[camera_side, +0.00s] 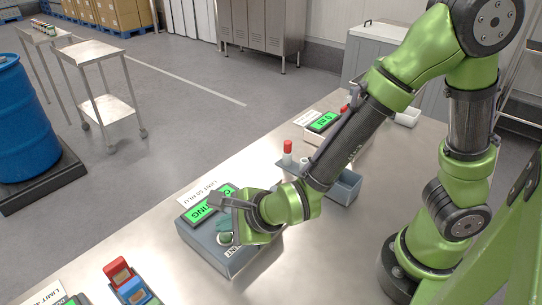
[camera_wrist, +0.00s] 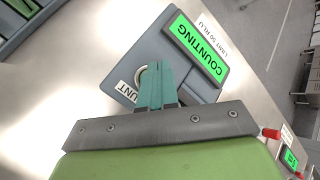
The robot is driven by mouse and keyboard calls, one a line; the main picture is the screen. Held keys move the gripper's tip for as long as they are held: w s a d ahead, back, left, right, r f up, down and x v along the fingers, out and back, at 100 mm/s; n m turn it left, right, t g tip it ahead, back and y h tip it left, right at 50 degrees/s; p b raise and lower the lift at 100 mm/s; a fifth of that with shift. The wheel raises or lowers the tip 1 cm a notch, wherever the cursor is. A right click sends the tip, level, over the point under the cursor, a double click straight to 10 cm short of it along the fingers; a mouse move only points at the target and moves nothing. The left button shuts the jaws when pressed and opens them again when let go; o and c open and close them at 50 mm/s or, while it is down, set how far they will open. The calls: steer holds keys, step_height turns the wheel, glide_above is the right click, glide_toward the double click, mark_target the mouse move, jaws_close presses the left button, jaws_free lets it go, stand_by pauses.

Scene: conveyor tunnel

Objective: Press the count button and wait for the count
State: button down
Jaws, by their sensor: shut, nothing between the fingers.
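A grey counter box (camera_side: 205,250) stands on the steel table, with a lit green display (camera_side: 206,204) reading COUNTING and a "LIMIT 50 RLU" label above it. In the wrist view, the display (camera_wrist: 198,48) is lit green too. The round count button (camera_wrist: 140,74) shows partly beside my fingers, near the COUNT label (camera_wrist: 127,91). My gripper (camera_wrist: 154,66) has its teal fingers shut together with nothing between them. The fingertips lie over the button and hide part of it. Whether they touch or press it I cannot tell.
A red-capped vial (camera_side: 288,152) stands by a blue-grey bin (camera_side: 345,187) behind my arm. Another green display (camera_side: 322,122) is at the table's far end. A red and blue item (camera_side: 126,282) stands in the near left corner. Table in front of my base is clear.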

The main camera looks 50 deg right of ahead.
mark_target(229, 237)
steer(key=shift+r, duration=0.2)
steer(key=shift+r, duration=2.5)
steer(key=s+a+r+n+g+y, duration=0.25)
steer(key=s+r+n+y, duration=0.2)
steer(key=n, duration=0.95)
steer(key=s+d+r+n+h, duration=0.2)
steer(key=d+r+n, duration=0.1)
steer(key=d, duration=0.7)
steer(key=s+d+r+n+h, duration=0.2)
steer(key=s+d+r+n, duration=0.1)
steer(key=d, duration=0.7)
steer(key=shift+s+d+r+n+t, duration=0.15)
steer(key=shift+d+n+t, duration=0.15)
steer(key=shift+d+t, duration=0.05)
